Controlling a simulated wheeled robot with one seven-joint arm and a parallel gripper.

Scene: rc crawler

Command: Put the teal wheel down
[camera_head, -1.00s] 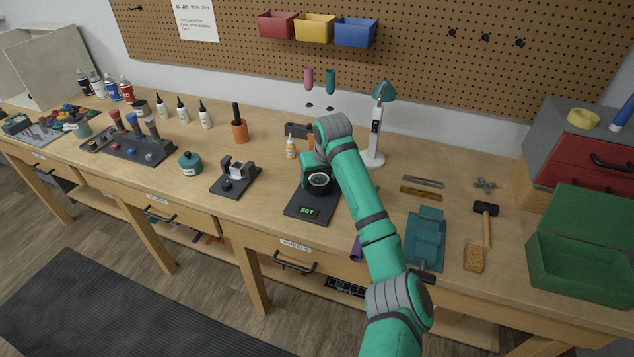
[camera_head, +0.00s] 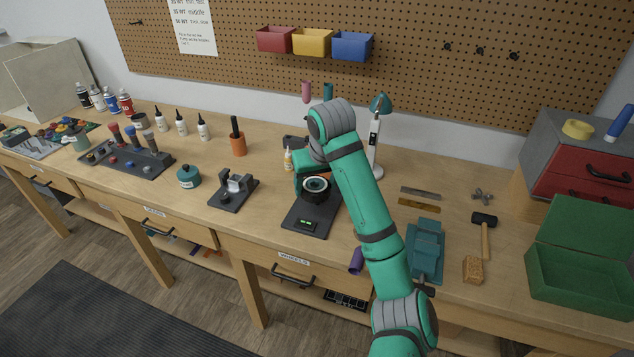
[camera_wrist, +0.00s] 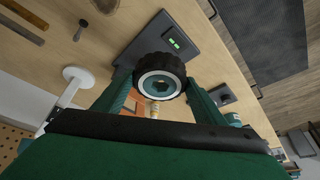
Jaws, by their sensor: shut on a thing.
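The teal wheel (camera_wrist: 159,79) has a black tyre, a pale ring and a teal hub. In the wrist view it sits between the two fingers of my gripper (camera_wrist: 161,96), which is shut on it. In the head view the wheel (camera_head: 315,185) is over the dark pad (camera_head: 297,222) with a small lit green display. I cannot tell whether the tyre touches the pad. My gripper (camera_head: 312,181) is partly hidden behind my arm in that view. The pad (camera_wrist: 150,42) lies behind the wheel in the wrist view.
A dark fixture (camera_head: 232,193) stands left of the pad and a small yellow bottle (camera_head: 288,160) behind it. The white lamp (camera_head: 375,145) stands behind my arm. A teal vise-like block (camera_head: 425,247) is to the right. Bench between fixture and pad is clear.

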